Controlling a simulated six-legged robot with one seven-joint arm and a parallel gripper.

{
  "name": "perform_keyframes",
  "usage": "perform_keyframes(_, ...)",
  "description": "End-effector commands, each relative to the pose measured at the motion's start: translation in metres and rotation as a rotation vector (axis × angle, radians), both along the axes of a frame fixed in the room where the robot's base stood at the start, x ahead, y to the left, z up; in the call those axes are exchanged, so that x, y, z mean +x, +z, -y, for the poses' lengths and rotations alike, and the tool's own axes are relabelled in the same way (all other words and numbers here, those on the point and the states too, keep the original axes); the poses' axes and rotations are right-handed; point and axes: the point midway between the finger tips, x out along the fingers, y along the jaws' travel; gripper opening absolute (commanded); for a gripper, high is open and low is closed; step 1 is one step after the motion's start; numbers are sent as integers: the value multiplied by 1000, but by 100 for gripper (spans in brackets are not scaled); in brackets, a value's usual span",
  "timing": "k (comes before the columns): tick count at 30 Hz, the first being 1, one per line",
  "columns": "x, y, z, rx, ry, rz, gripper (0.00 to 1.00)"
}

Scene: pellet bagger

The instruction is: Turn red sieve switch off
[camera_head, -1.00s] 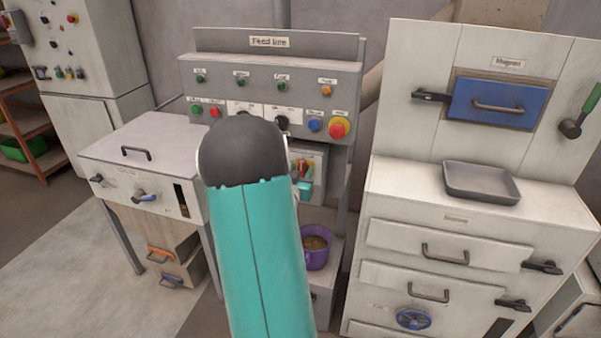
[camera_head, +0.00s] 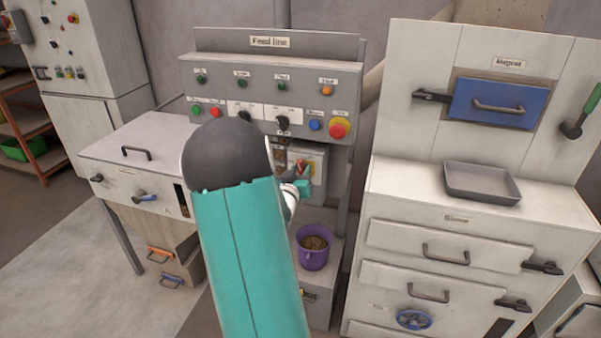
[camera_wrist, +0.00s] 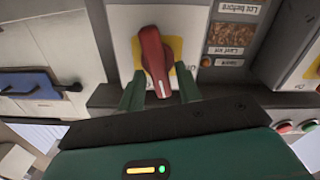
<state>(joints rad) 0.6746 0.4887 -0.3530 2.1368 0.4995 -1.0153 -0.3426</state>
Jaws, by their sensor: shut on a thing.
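The red sieve switch (camera_wrist: 155,62) is a red handle with a white mark at its lower end in the wrist view. It sits on a yellow square on a pale panel, nearly upright in that picture with a slight tilt. My gripper (camera_wrist: 158,95) has its green fingers on either side of the handle's marked end and is shut on it. In the head view my gripper (camera_head: 302,187) is at the small pale box under the feed line panel. The red handle (camera_head: 301,167) shows only in part there, and my arm covers the left of the box.
The feed line panel (camera_head: 225,70) carries several buttons and black knobs just above. A purple bucket (camera_head: 313,256) stands below my gripper. A pale cabinet with a grey tray (camera_head: 481,184) is at the right. A white bin table (camera_head: 125,160) stands at the left.

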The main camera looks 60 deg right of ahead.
Motion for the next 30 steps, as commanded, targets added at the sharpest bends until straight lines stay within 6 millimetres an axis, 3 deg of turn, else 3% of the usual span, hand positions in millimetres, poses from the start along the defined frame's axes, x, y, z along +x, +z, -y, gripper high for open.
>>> perform_keyframes(30, 10, -8, -2, -152, 2, -951, 11)
